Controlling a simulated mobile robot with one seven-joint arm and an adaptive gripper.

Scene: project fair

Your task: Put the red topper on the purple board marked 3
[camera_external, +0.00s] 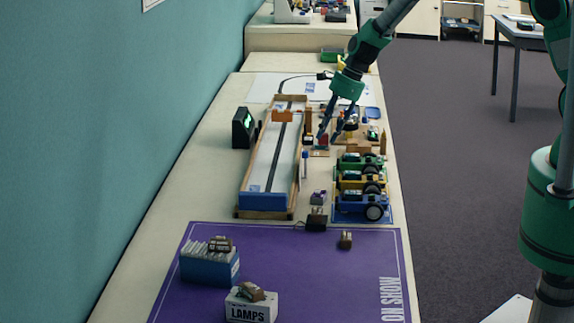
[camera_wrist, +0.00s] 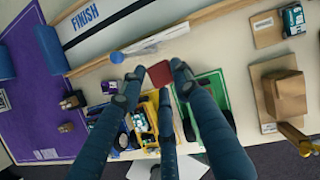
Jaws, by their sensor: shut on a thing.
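My gripper (camera_external: 329,137) reaches down beside the right side of the track in the external view. In the wrist view its fingers (camera_wrist: 155,74) close around a small flat dark red piece, the red topper (camera_wrist: 160,73), held at the fingertips. In the external view a bit of red (camera_external: 323,141) shows by the fingertips. A large purple mat (camera_external: 330,270) marked ON SHOW covers the near table end; it also shows in the wrist view (camera_wrist: 45,90). I cannot make out any purple board marked 3.
The wooden-edged track (camera_external: 265,165) runs along the table. Green, yellow and blue cars (camera_external: 362,188) stand right of it. A blue box (camera_external: 210,268) and a LAMPS box (camera_external: 252,308) stand on the mat. A dark display (camera_external: 243,128) stands left. The mat's middle is largely clear.

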